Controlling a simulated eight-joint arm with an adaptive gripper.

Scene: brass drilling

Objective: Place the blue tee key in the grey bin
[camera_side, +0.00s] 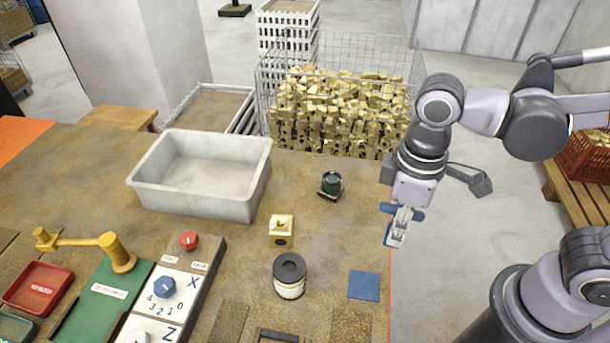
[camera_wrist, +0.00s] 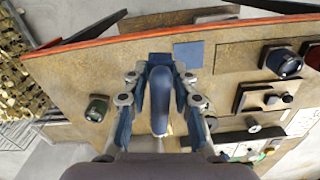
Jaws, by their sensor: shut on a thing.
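My gripper (camera_side: 399,232) is at the right edge of the table in the side view, pointing down and above the table's level. It is shut on the blue tee key (camera_wrist: 160,98), whose rounded blue bar lies between the two fingers in the wrist view. Fingers hide part of the key, and blue shows at both sides of the gripper in the side view. The grey bin (camera_side: 195,200) stands on the table to the left, well apart from my gripper. Its visible inside is empty.
Between my gripper and the bin stand a dark green-topped item (camera_side: 331,184) and a brass block (camera_side: 281,231). A black-lidded jar (camera_side: 290,282) and a blue square (camera_side: 364,286) are nearer. A wire cage of brass parts (camera_side: 340,100) stands behind the table. A yellow-armed fixture (camera_side: 110,250) is left.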

